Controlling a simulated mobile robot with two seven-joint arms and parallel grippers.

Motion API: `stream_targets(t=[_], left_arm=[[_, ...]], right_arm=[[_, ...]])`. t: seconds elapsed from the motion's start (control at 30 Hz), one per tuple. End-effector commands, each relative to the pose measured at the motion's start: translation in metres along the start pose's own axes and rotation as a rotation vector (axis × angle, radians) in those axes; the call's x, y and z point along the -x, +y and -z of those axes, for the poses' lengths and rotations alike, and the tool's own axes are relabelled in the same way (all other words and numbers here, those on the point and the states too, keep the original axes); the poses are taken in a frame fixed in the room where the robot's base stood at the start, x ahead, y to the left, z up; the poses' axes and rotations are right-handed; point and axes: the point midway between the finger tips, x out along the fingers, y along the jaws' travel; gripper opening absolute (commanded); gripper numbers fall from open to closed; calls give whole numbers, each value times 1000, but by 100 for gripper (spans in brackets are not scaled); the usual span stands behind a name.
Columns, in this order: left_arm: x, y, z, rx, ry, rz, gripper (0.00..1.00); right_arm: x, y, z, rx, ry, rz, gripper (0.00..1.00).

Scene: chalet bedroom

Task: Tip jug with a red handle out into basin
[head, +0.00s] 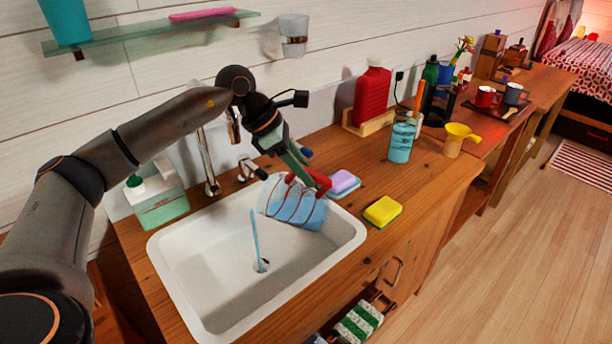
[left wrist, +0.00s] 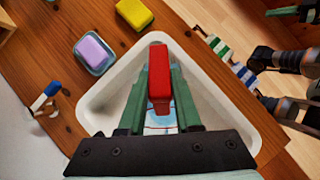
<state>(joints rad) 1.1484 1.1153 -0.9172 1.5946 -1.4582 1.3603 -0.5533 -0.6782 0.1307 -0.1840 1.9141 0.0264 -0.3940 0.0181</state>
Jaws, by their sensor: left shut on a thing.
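The clear blue jug (head: 296,208) is tipped over the back right of the white basin (head: 190,262), with its mouth towards the left. Its red handle (head: 318,178) is between the fingers of my left gripper (head: 306,174), which is shut on it. The left wrist view shows the red handle (left wrist: 159,75) between the green fingers; most of the jug is hidden below. A thin blue streak (head: 256,240), looking like liquid, runs down near the jug's mouth to the drain (head: 261,266).
A purple soap in a dish (head: 344,183) and a yellow sponge (head: 383,211) lie right of the basin. The tap (head: 208,165) stands behind it, with a soap dispenser (head: 155,195) at left.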

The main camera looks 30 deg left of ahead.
Motion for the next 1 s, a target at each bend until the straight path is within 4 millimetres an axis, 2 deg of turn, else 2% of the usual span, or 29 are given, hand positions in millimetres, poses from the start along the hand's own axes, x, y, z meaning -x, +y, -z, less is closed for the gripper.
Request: stream_targets(t=[1.0], left_arm=[[67, 0, -27, 0, -116, -2, 0]], right_arm=[[16, -1, 17, 0, -1, 0, 0]])
